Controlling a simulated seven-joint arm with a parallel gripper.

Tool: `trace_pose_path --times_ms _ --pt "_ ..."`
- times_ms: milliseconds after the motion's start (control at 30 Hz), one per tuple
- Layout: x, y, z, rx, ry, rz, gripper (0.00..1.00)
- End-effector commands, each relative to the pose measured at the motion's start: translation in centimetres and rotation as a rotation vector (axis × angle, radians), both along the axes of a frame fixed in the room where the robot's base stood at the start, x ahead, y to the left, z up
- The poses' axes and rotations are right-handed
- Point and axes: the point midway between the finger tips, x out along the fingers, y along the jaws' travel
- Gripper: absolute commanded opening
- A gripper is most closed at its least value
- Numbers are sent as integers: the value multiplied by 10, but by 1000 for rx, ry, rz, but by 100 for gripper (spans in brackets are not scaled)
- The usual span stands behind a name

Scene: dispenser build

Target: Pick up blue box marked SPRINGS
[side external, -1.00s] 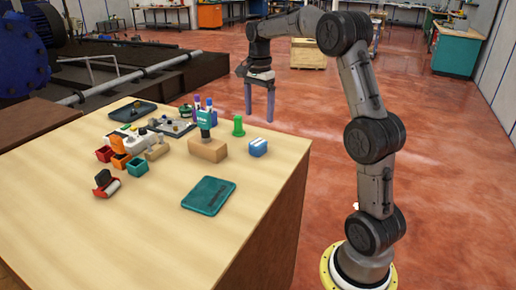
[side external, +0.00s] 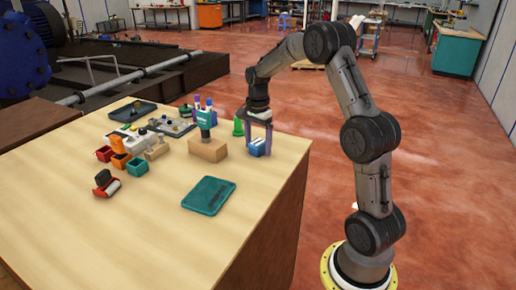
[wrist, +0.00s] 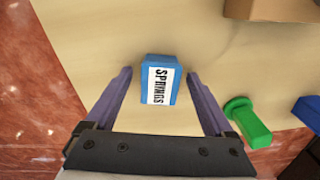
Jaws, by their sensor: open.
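The blue box marked SPRINGS (wrist: 159,80) lies on the table with its white label facing up in the wrist view. In the side view the blue box (side external: 256,148) shows near the table's right edge, partly behind a finger. My gripper (side external: 258,150) is above and around it, its fingers pointing down. In the wrist view my open gripper (wrist: 160,76) has one finger on each side of the box, with a gap on both sides. I cannot tell how far the fingertips are above the tabletop.
A green part (wrist: 247,122) lies close to the right finger in the wrist view. A wooden block (side external: 208,149) stands left of the box in the side view, and a teal tray (side external: 208,196) lies in front. Small bins (side external: 120,161) are further left.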

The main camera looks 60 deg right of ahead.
Motion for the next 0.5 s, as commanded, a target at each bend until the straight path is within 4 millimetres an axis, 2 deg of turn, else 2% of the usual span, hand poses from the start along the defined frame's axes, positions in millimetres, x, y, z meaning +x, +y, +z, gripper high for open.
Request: trace_pose_path --times_ms 167,500 --pt "0 0 0 0 0 0 88" --pt "0 0 0 0 0 0 28"
